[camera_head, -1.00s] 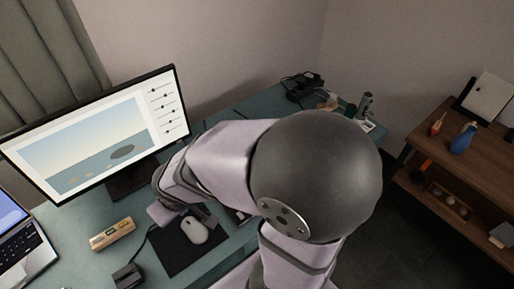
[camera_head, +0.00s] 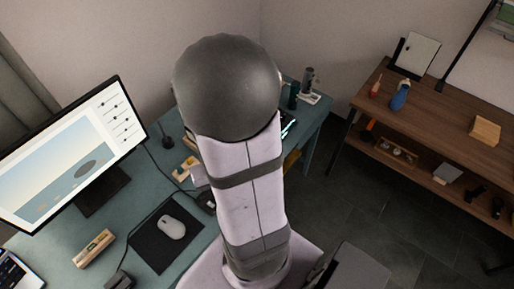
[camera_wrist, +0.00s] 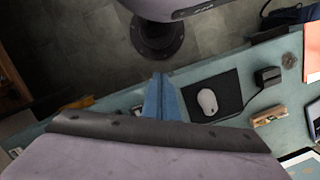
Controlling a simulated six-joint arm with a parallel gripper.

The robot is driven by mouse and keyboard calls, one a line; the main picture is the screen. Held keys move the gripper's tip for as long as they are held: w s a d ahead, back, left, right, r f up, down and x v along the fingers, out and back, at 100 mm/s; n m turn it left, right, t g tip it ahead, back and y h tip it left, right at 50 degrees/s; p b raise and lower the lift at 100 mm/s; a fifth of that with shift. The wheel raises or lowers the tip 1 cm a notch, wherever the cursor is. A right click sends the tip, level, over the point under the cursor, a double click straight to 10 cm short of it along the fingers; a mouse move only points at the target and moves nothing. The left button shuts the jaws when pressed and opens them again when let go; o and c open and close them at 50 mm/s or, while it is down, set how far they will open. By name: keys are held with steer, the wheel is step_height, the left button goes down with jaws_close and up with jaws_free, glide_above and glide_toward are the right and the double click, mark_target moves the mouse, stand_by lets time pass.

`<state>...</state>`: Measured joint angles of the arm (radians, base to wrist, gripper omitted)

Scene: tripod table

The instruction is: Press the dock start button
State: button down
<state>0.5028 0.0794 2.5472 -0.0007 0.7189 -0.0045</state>
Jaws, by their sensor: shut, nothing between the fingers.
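My gripper (camera_wrist: 159,76) shows in the wrist view as narrow blue fingers, closed together and empty, above the desk edge. In the head view it is hidden behind my arm. I cannot surely identify the dock or its start button. A small black box with a cable (camera_head: 120,281) stands at the front left of the desk in the head view. It also shows in the wrist view (camera_wrist: 268,76), right of the mouse mat and apart from my gripper. No button can be made out on it. Another small dark item (camera_head: 206,201) sits beside my arm, partly covered.
The teal desk (camera_head: 150,195) holds a monitor (camera_head: 75,150), a white mouse (camera_head: 171,227) on a black mat (camera_head: 150,252), a beige block (camera_head: 94,248) and a laptop (camera_head: 15,272). A wooden shelf unit (camera_head: 440,112) stands at the right, with open dark floor between.

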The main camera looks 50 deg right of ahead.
steer(key=d+f+m+t+y+b, duration=0.3)
steer(key=d+f+m+t+b, duration=0.2)
steer(key=d+f+m, duration=1.2)
steer(key=w+d+r+m+t+h, duration=0.1)
steer(key=w+d+r+t, duration=0.2)
steer(key=w+d, duration=0.3)
steer(key=w+d+r+m+t+h, duration=0.1)
steer(key=w+d+r+t, duration=0.2)
steer(key=w+d+r, duration=0.3)
steer(key=shift+w+d+r, duration=0.25)
steer(key=shift+w+d, duration=0.35)
steer(key=shift+d, duration=0.65)
steer(key=shift+f, duration=0.1)
